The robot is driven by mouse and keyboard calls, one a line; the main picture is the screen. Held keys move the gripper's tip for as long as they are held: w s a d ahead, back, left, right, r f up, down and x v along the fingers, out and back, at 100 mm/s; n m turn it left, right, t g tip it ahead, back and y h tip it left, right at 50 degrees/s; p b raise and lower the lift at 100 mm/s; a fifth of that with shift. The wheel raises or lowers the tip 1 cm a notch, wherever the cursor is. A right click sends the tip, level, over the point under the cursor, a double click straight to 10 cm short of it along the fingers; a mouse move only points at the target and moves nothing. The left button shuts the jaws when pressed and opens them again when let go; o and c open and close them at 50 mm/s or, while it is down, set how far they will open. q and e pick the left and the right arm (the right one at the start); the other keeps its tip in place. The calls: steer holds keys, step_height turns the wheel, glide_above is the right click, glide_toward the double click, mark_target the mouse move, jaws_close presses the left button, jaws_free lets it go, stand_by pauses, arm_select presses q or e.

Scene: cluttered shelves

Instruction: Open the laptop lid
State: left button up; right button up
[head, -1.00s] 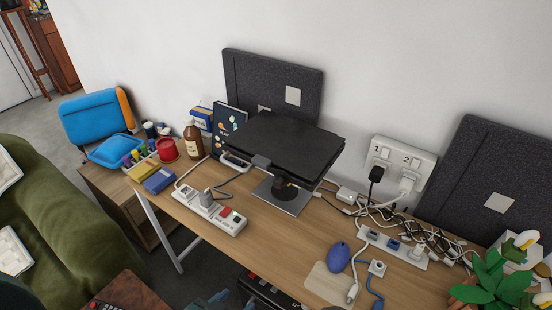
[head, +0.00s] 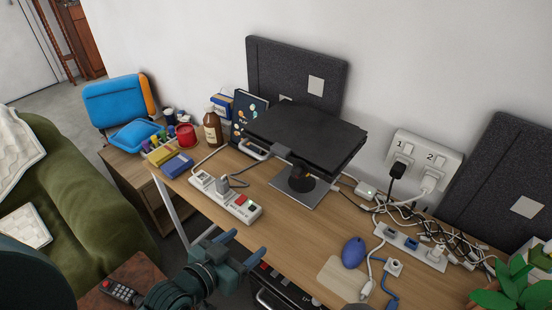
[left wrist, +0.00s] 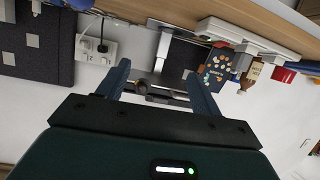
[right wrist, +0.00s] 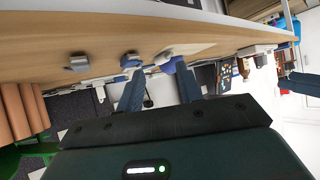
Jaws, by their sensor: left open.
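The laptop (head: 304,136) is a dark, flat, shut slab on a stand with a grey base plate (head: 296,190) on the desk. Its lid lies closed. My left gripper (head: 243,248) is open and empty, in front of the desk and nearer to me than the laptop. In the left wrist view its two fingers (left wrist: 160,82) stand apart, with the stand and a dark thin edge seen beyond them, not touching. My right gripper (right wrist: 158,75) shows in the right wrist view with its fingers apart and nothing clearly between them.
A white power strip (head: 226,198) lies left of the stand. A blue mouse (head: 354,252), another power strip (head: 409,246) and tangled cables lie to the right. A brown bottle (head: 212,130) and a book (head: 248,114) stand at the laptop's left. A plant (head: 508,288) is at far right.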

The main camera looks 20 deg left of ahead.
mark_target(277, 152)
arm_select(q)
steer(key=w+a+r+m+t+h+b, duration=0.1)
steer(key=w+a+r+t+h+b, duration=0.15)
steer(key=w+r, duration=0.65)
steer(key=shift+t, duration=0.45)
steer(key=x, duration=0.3)
steer(key=p+x, duration=0.1)
steer(key=x, duration=0.3)
steer(key=r+p+x, duration=0.1)
steer(key=x, duration=0.2)
steer(key=shift+w+d+r, duration=0.1)
steer(key=shift+w+r, duration=0.05)
steer(key=shift+w, duration=0.1)
steer(key=c, duration=1.4)
